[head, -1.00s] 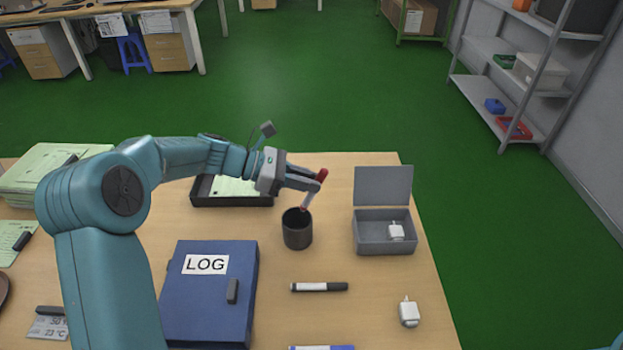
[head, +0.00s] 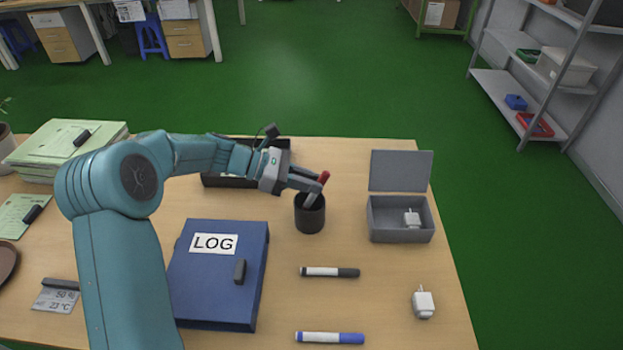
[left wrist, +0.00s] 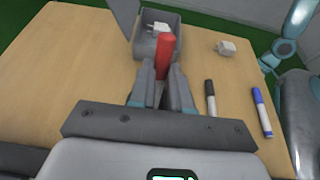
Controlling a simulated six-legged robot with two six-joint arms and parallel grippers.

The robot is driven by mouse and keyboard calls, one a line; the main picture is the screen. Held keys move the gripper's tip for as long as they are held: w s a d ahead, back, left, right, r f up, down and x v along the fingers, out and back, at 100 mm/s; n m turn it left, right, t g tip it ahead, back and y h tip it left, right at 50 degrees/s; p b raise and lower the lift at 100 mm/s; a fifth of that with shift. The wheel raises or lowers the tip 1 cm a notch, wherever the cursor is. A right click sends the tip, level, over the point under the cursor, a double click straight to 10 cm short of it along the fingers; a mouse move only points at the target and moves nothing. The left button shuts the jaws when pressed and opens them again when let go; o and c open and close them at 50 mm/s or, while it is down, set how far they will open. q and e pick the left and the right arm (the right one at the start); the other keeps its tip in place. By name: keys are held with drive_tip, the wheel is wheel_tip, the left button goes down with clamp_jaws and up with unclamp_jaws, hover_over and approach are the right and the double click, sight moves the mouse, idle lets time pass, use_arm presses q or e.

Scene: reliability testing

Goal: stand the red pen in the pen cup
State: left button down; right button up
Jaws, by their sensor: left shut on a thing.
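The red pen (head: 324,177) has a red upper end and a pale lower part. My left gripper (head: 317,185) is shut on it just below the red end and holds it slightly tilted. Its lower part reaches down into the mouth of the dark pen cup (head: 311,217), which stands upright on the table. I cannot tell how deep the tip is. In the left wrist view the red end (left wrist: 165,53) rises between the fingers (left wrist: 161,92), and the cup is not clearly visible. My right gripper is not in view.
An open grey box (head: 400,236) with a white plug stands right of the cup. A black marker (head: 330,272), a blue marker (head: 330,338) and another plug (head: 423,303) lie nearer. A blue LOG binder (head: 217,285) lies left; a dark tray (head: 214,181) is behind the arm.

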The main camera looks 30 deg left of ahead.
use_arm(q)
drive_tip(key=c, duration=1)
unclamp_jaws()
drive_tip(key=p+v, duration=0.1)
drive_tip(key=v, duration=1.5)
drive_tip(key=shift+a, duration=0.2)
